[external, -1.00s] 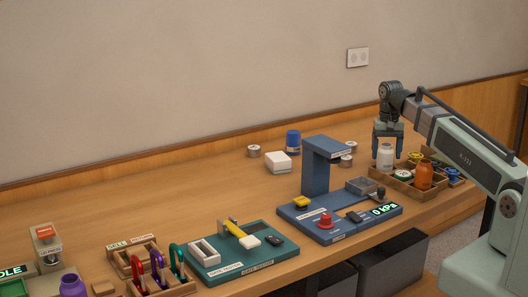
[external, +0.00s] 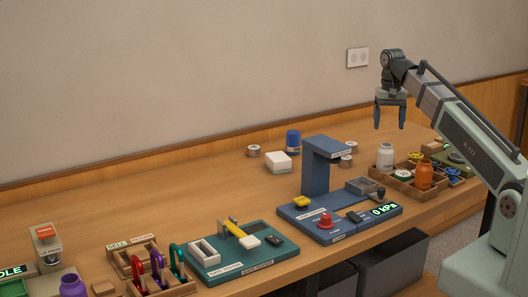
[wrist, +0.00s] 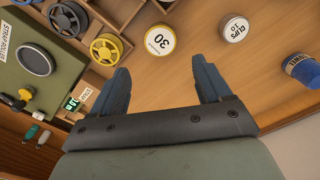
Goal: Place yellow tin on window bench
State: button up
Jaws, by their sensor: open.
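A round tin with a yellow rim and a white lid marked 30 (wrist: 159,40) stands on the wooden bench, above and between my fingers in the wrist view. In the external view the tins near the blue stand are too small to tell which is yellow. My gripper (external: 390,115) is open and empty, in the air above the back of the bench near the parts tray; its spread fingers also show in the wrist view (wrist: 165,85). The long wooden bench (external: 225,190) runs along the wall. No window or label marks any surface as the window bench.
The tray (external: 403,185) holds a white bottle (external: 385,157), an orange bottle (external: 424,176) and spools. A clips tin (wrist: 235,28) and a blue jar (wrist: 300,68) stand near the yellow-rimmed tin. A tall blue stand (external: 316,170) rises left of the tray.

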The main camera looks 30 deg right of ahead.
dwell(0.4)
jog(key=d+n+t+y, duration=0.1)
jog(key=d+n+y, duration=0.4)
jog(key=n, duration=1.7)
jog(key=shift+n, duration=0.3)
jog(key=x, duration=0.8)
jog(key=shift+s+d+f, duration=0.1)
jog(key=shift+s+f, duration=0.05)
jog(key=shift+s, duration=0.2)
jog(key=shift+d+x, duration=0.15)
jog(key=shift+x, duration=1.15)
jog(key=shift+d+x, duration=0.15)
jog(key=shift+x, duration=1.15)
jog(key=shift+s+f, duration=0.1)
jog(key=c, duration=0.9)
